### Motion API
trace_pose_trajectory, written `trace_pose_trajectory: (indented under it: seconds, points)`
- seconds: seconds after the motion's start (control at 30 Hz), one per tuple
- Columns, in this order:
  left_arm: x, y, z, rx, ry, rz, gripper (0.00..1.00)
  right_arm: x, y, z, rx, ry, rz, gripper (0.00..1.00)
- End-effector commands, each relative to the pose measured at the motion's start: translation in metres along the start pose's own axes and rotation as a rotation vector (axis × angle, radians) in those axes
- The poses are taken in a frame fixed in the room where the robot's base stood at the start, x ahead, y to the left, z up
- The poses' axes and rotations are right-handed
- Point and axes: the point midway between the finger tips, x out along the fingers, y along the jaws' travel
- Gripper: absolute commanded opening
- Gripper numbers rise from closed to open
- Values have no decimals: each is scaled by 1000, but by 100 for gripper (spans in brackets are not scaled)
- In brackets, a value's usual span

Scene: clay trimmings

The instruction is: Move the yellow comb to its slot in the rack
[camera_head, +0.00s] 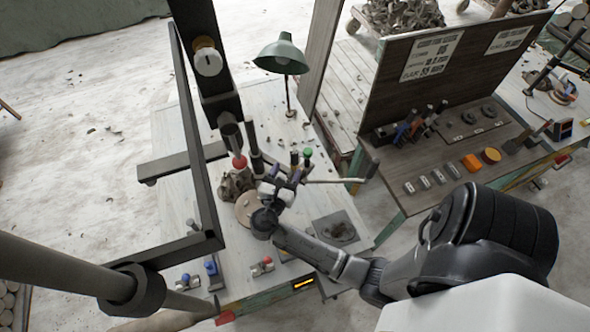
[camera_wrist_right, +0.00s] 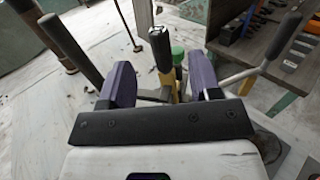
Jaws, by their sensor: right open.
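My right gripper (camera_head: 281,181) is over the pale near bench, its purple fingers apart. In the right wrist view the gripper (camera_wrist_right: 161,84) is open, with a narrow yellow piece (camera_wrist_right: 169,82) showing between and beyond the fingers. It may be the yellow comb, but its teeth cannot be made out. Dark-topped and green-topped upright handles (camera_wrist_right: 178,54) stand beside it; I cannot tell which handle belongs to it. No contact with the fingers is visible. A dark holder with several upright tools (camera_head: 408,128), possibly the rack, stands on the right bench. My left gripper is not in view.
A green desk lamp (camera_head: 282,55) stands at the back of the near bench. A black frame (camera_head: 190,130) rises left of my right gripper. A gap separates the benches.

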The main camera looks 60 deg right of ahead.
Motion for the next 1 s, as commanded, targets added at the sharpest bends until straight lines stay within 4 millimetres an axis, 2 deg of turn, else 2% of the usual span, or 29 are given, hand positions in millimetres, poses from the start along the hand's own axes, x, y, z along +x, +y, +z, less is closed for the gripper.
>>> trace_pose_trajectory:
  seconds: [0.03,0.2,0.57,0.9,1.0]
  points:
    - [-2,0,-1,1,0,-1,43,9,0,2,1,-2,0,58]
    - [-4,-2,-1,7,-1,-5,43,30,0,1,3,-1,0,58]
    - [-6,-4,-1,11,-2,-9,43,46,0,0,3,0,-1,58]
    - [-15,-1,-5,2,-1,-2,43,86,2,-1,3,0,-1,58]
    - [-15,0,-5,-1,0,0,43,92,2,-2,3,2,0,58]
